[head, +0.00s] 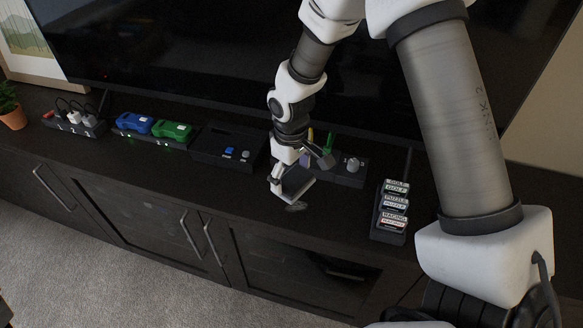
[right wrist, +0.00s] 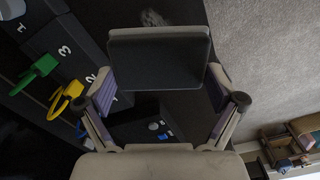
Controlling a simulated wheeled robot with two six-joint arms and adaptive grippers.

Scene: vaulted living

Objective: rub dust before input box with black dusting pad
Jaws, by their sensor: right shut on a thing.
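My right gripper (head: 293,178) is above the dark cabinet top and is shut on the black dusting pad (head: 299,184). In the right wrist view the pad (right wrist: 158,62) is a dark, flat block between the purple-lined fingers. A pale grey dust smudge (head: 296,206) lies on the cabinet top just in front of the pad; it also shows past the pad's edge in the right wrist view (right wrist: 154,18). The black input box (head: 347,174), with numbered sockets and yellow and green plugs, stands behind and right of the gripper, partly hidden. My left gripper is not in view.
A rack of game cases (head: 389,216) stands right. A black console (head: 222,146), a dock with blue (head: 136,122) and green (head: 174,131) controllers and a power strip (head: 76,122) stand left. The television (head: 200,50) rises behind. The cabinet's front edge is close.

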